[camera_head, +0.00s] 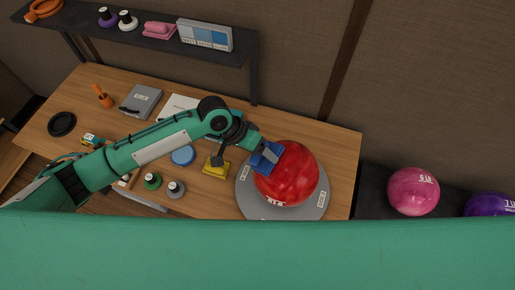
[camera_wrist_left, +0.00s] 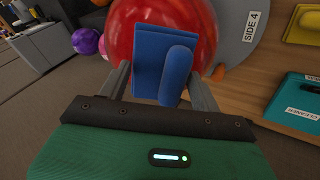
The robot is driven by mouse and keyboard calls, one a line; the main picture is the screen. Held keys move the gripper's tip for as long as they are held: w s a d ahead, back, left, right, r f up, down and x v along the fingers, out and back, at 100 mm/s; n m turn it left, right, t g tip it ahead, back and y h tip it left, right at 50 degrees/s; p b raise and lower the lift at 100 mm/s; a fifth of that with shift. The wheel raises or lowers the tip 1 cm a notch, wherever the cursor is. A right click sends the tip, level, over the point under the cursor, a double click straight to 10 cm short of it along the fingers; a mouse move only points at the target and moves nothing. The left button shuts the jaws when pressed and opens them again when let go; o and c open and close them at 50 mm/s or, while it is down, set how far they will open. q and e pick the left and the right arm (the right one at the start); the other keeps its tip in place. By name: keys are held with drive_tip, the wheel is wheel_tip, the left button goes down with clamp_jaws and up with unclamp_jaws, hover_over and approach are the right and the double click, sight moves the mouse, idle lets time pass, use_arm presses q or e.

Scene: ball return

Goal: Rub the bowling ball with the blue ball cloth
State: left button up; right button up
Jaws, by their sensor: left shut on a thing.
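The red bowling ball (camera_head: 292,172) rests on a round grey disc (camera_head: 250,207) on the wooden table. My left gripper (camera_head: 264,156) is shut on the blue ball cloth (camera_head: 268,158) and holds it at the upper left side of the ball. In the left wrist view the cloth (camera_wrist_left: 158,56) stands between the fingers, in front of the ball (camera_wrist_left: 205,25). It looks against the ball, but I cannot tell whether it touches. My right gripper is in neither view.
A yellow item (camera_head: 217,168), a blue round item (camera_head: 183,156) and small bottles (camera_head: 176,189) lie left of the disc. A shelf (camera_head: 150,38) runs behind the table. A pink ball (camera_head: 413,191) and a purple ball (camera_head: 490,205) sit at the right.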

use_arm(q)
drive_tip(key=shift+s+d+r, duration=0.2)
drive_tip(key=shift+d+r, duration=0.2)
drive_tip(key=shift+w+a+f, duration=0.2)
drive_tip(key=shift+a+f, duration=0.3)
drive_tip(key=shift+a, duration=0.05)
drive_tip(key=shift+w+a+f, duration=0.2)
drive_tip(key=shift+a+f, duration=0.25)
drive_tip(key=shift+a, duration=0.05)
drive_tip(key=p+v, duration=0.3)
drive_tip(key=v, duration=0.3)
drive_tip(key=shift+p, duration=0.35)
drive_tip(key=shift+r, duration=0.1)
